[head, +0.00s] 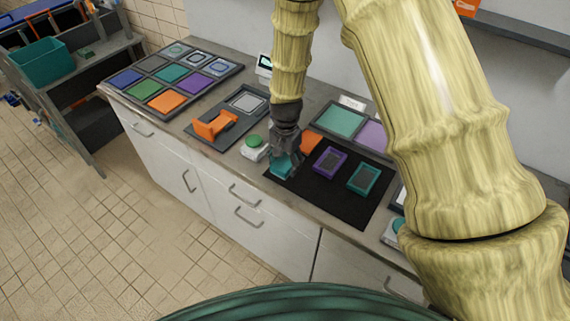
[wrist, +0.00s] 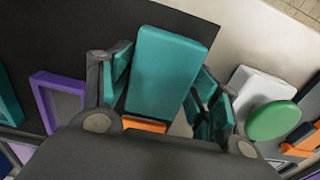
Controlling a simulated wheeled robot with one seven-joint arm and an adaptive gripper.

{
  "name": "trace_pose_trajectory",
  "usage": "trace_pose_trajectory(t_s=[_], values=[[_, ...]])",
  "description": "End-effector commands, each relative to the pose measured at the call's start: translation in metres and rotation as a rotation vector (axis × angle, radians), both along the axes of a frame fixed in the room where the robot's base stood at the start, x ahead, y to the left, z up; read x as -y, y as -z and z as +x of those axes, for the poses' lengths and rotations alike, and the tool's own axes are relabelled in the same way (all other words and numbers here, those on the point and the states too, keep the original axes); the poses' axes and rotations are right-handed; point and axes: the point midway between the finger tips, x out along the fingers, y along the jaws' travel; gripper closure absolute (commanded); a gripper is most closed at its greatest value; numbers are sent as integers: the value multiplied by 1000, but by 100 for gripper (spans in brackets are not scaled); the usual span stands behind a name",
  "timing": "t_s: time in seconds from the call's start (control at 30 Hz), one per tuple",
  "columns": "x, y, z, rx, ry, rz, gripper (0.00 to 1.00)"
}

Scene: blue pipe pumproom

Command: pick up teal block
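The teal block (head: 280,168) is at the left end of the black mat (head: 330,205) on the counter. My gripper (head: 287,152) points down over it. In the wrist view, the teal block (wrist: 165,72) lies between the two fingers of my gripper (wrist: 164,85), one along each side. The fingers are very near its sides; I cannot tell whether both press on it. Whether the block rests on the mat or is slightly above it is also unclear.
On the mat are a purple frame-like piece (head: 329,162), a teal one (head: 364,179) and an orange piece (head: 311,141). A green button on a white base (head: 254,147) stands close left of the block. An orange-handled item (head: 214,126) and a tray of coloured tiles (head: 172,77) are further left.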

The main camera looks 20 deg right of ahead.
Motion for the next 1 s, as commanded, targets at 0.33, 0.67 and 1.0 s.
trace_pose_trajectory(t_s=[0.33, 0.67, 1.0], values=[[0, 0, 0, 0, 0, 0, 73], [0, -11, 0, 1, -1, -1, 73], [-18, -35, -23, -1, -3, -2, 73]])
